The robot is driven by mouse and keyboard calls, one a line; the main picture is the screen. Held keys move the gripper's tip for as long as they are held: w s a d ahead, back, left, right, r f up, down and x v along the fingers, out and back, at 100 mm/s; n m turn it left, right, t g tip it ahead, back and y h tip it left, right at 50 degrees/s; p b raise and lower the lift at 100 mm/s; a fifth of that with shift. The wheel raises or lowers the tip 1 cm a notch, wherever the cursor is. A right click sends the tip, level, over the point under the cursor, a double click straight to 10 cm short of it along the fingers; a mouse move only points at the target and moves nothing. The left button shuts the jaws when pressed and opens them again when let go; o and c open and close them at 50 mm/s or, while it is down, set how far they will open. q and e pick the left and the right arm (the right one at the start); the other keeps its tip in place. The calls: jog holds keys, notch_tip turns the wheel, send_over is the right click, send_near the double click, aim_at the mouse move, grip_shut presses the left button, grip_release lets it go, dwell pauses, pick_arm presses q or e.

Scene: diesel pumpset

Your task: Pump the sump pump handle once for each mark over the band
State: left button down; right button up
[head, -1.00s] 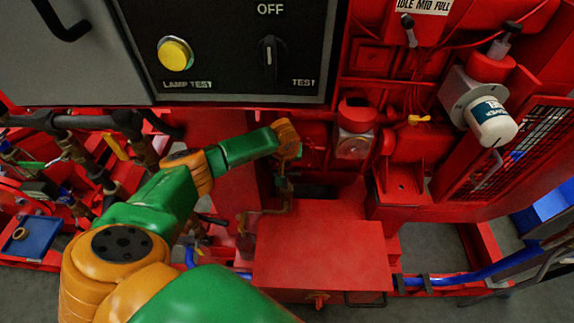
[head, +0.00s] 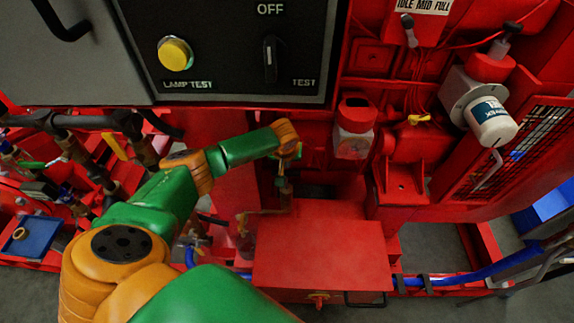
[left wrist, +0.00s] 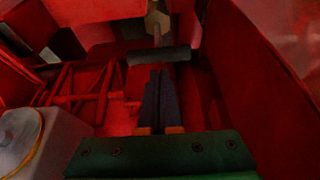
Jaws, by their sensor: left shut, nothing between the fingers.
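A dark horizontal bar (left wrist: 158,56) on a brass stem (left wrist: 157,22) shows in the left wrist view and looks like the sump pump handle. My left gripper (left wrist: 160,74) is shut and empty, its dark fingertips just short of the bar; I cannot tell whether they touch it. My left fingers are mostly hidden there behind the wrist. The marks and the band cannot be made out. My right gripper is not in view.
A red box (head: 320,250) stands in front of the pump. A control panel (head: 225,50) with a yellow lamp button (head: 174,54) overhangs it. A grey-faced unit (head: 352,146) is to the right. Pipes and valves (head: 95,150) crowd the left.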

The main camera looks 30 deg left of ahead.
pick_arm(q)
jog(key=shift+f, duration=0.1)
jog(key=shift+s+f+b, duration=0.1)
jog(key=shift+f+b, duration=2.25)
jog(key=shift+f, duration=1)
notch_tip(320, 180, up, 7)
jog(key=p, duration=0.8)
jog(key=shift+f, duration=0.1)
jog(key=shift+f, duration=0.1)
jog(key=shift+f+b, duration=2.75)
jog(key=shift+f, duration=0.55)
jog(key=shift+r, duration=0.1)
notch_tip(320, 180, up, 7)
jog(key=p, duration=0.7)
jog(key=shift+f, duration=0.2)
